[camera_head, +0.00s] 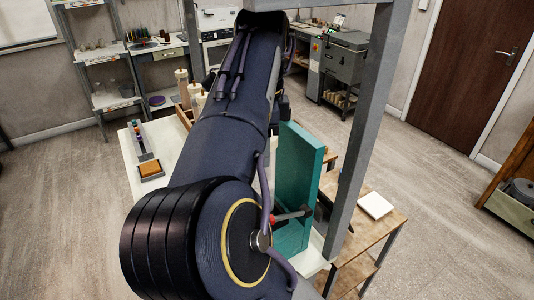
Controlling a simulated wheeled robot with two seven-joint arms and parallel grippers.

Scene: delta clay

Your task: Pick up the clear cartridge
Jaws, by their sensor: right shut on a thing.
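My right arm fills the middle of the head view and covers much of the pale worktable (134,165). What seems to be my right gripper (284,108) shows as a small dark shape behind the arm, by the top of a teal upright panel (298,185). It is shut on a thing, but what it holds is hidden. I cannot make out the clear cartridge anywhere in view. My left gripper is not in view.
A rod with a red end (284,217) is in front of the teal panel. A grey post (366,120) stands right of it. A side table with a white block (375,205) is at right. A small tray (151,169) and several pale bottles (184,88) are left of my arm.

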